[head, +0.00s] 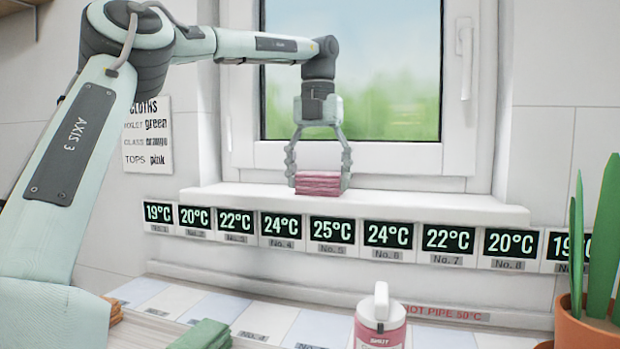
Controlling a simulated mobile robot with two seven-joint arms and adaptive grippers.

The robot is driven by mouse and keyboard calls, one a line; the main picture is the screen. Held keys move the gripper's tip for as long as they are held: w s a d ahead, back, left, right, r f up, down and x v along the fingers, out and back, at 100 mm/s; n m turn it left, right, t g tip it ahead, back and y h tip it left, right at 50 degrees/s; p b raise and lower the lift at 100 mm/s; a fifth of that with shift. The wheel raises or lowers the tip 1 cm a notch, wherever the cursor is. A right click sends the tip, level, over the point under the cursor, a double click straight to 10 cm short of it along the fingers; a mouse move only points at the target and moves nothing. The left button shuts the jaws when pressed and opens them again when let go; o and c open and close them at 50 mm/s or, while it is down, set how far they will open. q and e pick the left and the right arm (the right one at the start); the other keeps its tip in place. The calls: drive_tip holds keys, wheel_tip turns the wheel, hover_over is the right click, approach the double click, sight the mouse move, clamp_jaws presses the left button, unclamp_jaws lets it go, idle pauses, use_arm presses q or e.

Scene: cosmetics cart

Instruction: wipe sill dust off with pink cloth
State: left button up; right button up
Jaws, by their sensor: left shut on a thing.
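The folded pink cloth (318,184) is between the fingers of my left gripper (318,178), which is shut on it. The cloth is at the white window sill (400,199), left of its middle, and appears to touch its top. I cannot make out dust on the sill. My right gripper is not in view.
Temperature displays (331,231) line the wall below the sill. A pink and white bottle (380,321) stands in front, with a potted plant (590,318) at right. Green cloths (204,335) and orange cloths (113,311) lie at lower left. A window handle (465,58) sticks out above.

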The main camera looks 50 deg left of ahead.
use_arm(q)
drive_tip(key=shift+d, duration=0.1)
wheel_tip(320, 180, up, 7)
drive_tip(key=shift+w+f, duration=0.1)
drive_tip(key=shift+f, duration=0.1)
drive_tip(key=shift+r, duration=0.7)
